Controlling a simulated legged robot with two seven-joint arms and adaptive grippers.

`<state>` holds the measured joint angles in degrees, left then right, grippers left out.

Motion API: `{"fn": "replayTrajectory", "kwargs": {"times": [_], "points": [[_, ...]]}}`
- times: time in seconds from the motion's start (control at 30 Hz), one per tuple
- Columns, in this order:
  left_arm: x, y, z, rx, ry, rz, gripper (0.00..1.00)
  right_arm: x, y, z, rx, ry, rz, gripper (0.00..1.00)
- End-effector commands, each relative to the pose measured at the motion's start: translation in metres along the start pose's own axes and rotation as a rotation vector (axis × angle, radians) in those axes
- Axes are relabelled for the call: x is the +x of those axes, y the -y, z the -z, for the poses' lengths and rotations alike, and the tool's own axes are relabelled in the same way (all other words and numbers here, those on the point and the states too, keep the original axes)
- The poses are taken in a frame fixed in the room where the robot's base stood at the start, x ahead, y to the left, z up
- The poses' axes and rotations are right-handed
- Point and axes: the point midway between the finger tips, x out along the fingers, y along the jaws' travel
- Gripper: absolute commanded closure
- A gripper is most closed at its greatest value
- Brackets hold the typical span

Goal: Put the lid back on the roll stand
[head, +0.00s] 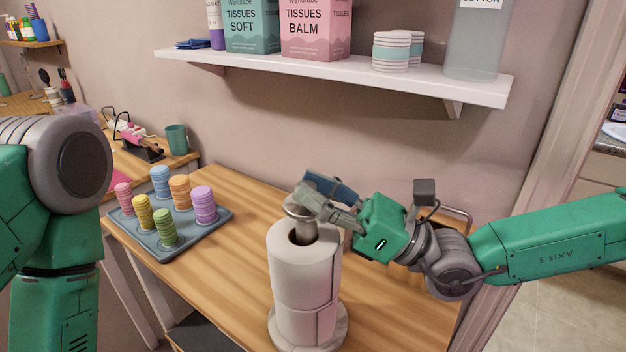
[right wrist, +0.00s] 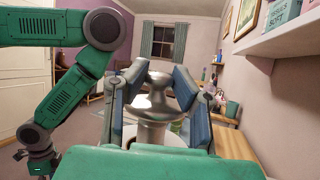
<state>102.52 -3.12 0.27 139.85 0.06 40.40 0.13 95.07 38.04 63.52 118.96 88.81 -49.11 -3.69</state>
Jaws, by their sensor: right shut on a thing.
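The roll stand (head: 341,330) is on the wooden table and carries white rolls (head: 300,262) stacked upright. My right gripper (head: 316,192) is at the top of the stand, shut on the silver lid (head: 298,208). In the right wrist view the lid (right wrist: 158,95) sits between the two blue-padded fingers, with a pale round top below it. A metal stem shows under the lid in the roll's open core. I cannot tell whether the lid rests on the stand or is held just above it. My left arm is at the left; its gripper fingers do not show.
A grey tray (head: 226,219) with several coloured stacks is on the table left of the rolls. A white shelf (head: 430,88) with tissue boxes and cups hangs above. A green cup (head: 177,140) stands behind. Bare tabletop lies between tray and rolls.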

Motion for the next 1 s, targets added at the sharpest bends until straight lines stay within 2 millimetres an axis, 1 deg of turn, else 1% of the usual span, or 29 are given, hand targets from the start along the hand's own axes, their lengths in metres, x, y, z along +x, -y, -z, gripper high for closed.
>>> {"fn": "replayTrajectory", "kwargs": {"times": [0.37, 0.73, 1.0], "points": [[-0.0007, 0.0000, 0.0001, 0.000, 0.000, 0.000, 0.60, 0.0003, -0.0002, -0.0001, 0.000, 0.000, 0.000, 1.00], [-0.0074, 0.0000, 0.0005, 0.000, 0.000, 0.000, 0.60, 0.0003, -0.0019, 0.0005, 0.000, 0.000, -0.001, 1.00], [-0.0073, 0.0000, 0.0004, 0.000, 0.000, 0.000, 0.60, -0.0001, -0.0019, 0.0014, 0.000, 0.000, -0.001, 1.00]]}}
